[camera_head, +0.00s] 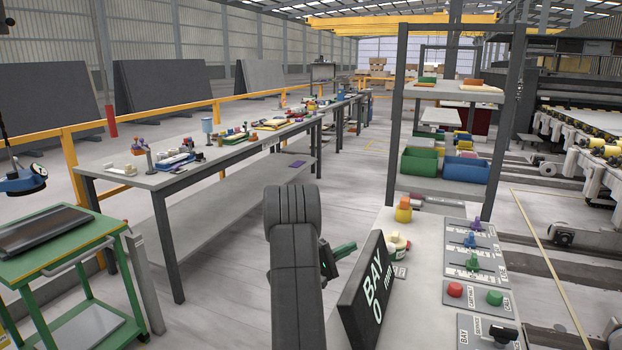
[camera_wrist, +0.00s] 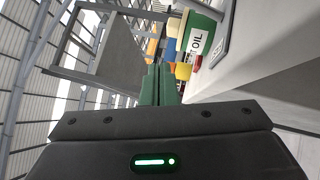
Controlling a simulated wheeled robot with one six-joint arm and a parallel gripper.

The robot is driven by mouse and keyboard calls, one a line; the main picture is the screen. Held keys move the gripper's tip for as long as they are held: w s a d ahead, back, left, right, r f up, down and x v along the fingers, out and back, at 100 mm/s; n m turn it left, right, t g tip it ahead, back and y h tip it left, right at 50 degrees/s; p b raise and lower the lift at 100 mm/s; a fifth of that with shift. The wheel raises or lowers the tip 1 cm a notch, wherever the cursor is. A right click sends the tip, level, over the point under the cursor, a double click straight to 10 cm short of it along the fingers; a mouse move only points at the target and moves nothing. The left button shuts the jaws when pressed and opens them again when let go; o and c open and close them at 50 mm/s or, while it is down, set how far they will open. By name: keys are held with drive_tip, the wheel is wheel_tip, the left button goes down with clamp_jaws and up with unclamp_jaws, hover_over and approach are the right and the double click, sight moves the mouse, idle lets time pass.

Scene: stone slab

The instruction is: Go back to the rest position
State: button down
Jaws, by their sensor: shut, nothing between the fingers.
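My gripper (camera_head: 346,248) shows in the head view as dark green fingers past the right side of my dark arm. It is beside the bay sign (camera_head: 367,290), at the left edge of the control desk. In the wrist view my gripper (camera_wrist: 160,82) has its two green fingers together with nothing held between them. Much of the gripper body is hidden behind my arm in the head view.
The control desk (camera_head: 420,262) carries a red button (camera_head: 454,289), a green button (camera_head: 494,297) and several levers. A long workbench (camera_head: 160,179) stands left, with a green cart (camera_head: 75,250) nearer. A green OIL container (camera_wrist: 198,30) shows beyond the fingers. Floor between bench and desk is clear.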

drive_tip(key=b+v, duration=0.1)
drive_tip(key=v, duration=0.9)
drive_tip(key=shift+w+a+f+b, duration=0.2)
drive_tip(key=shift+a+b, duration=0.15)
drive_tip(key=shift+a, duration=0.1)
drive_tip(key=shift+r, duration=0.1)
